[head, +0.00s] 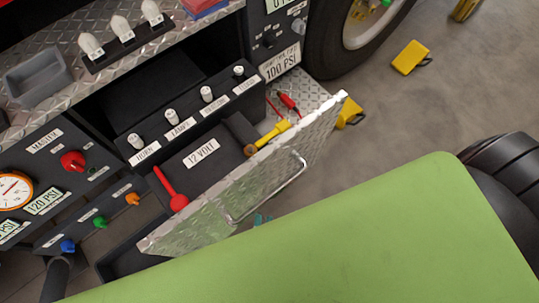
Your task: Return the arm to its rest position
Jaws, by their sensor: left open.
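Only a small part of my left gripper (262,219) seems to show, as teal bits just below the lowered diamond-plate door. The large green surface in front hides most of the area around it. The fingers are open, and I see nothing held between them. I cannot see my right gripper.
The diamond-plate door (240,185) with its handle juts out from the truck panel. A red lever (171,190) and a yellow-handled tool (270,136) are behind it. Yellow blocks (410,57) lie on the floor near the tyre (325,45).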

